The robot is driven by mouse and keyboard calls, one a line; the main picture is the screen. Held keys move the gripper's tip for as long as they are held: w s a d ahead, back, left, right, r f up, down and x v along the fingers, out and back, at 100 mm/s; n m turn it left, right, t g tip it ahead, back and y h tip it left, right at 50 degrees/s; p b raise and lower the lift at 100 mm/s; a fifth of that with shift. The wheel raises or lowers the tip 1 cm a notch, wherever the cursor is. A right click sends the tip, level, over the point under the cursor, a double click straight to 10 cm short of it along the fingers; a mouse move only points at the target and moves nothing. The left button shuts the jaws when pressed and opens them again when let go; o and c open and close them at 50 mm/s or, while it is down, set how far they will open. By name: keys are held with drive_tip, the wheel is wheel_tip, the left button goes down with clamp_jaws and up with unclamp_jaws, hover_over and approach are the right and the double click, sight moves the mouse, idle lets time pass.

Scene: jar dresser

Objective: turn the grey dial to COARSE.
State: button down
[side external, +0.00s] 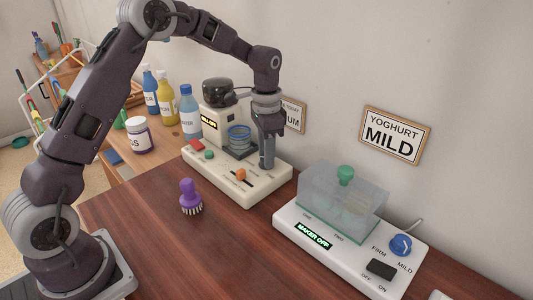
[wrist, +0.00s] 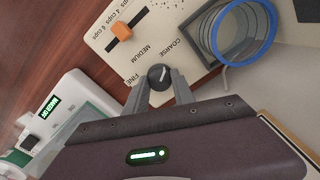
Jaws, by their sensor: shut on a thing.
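The grey dial (wrist: 159,76) sits on the front panel of the cream coffee machine (side external: 225,180), with FINE, MEDIUM and COARSE printed around it. In the wrist view its white pointer mark leans up and to the right, roughly toward COARSE; the exact setting is hard to tell. My gripper (side external: 267,163) points down over the right end of the machine base and hides the dial in the side view. In the wrist view its two fingers stand on either side of the dial, shut on it.
An orange slider (side external: 240,174), a red button and a green button are on the same base. A blue-rimmed cup (wrist: 240,35) stands close to the dial. The white yoghurt maker (side external: 340,240) is at right, and a purple brush (side external: 190,195) stands on the open wooden table.

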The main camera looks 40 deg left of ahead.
drive_tip(key=shift+r, duration=0.1)
drive_tip(key=c, duration=1.1)
unclamp_jaws()
drive_tip(key=shift+o, duration=0.2)
wheel_tip(320, 180, up, 7)
drive_tip(key=s+d+r+n+t, duration=0.1)
drive_tip(key=s+d+r+t, duration=0.1)
drive_tip(key=s+r, duration=0.5)
drive_tip(key=s+d+r+n+t, duration=0.15)
drive_tip(key=s+r, duration=0.35)
drive_tip(key=s, duration=0.5)
drive_tip(key=s+f+n+t, duration=0.1)
drive_tip(key=s+f, duration=0.1)
drive_tip(key=s, duration=0.5)
drive_tip(key=s+d+f+n+t, duration=0.1)
drive_tip(key=s+n, duration=0.1)
drive_tip(key=s, duration=0.6)
drive_tip(key=shift+d+f, duration=0.25)
drive_tip(key=shift+f, duration=0.1)
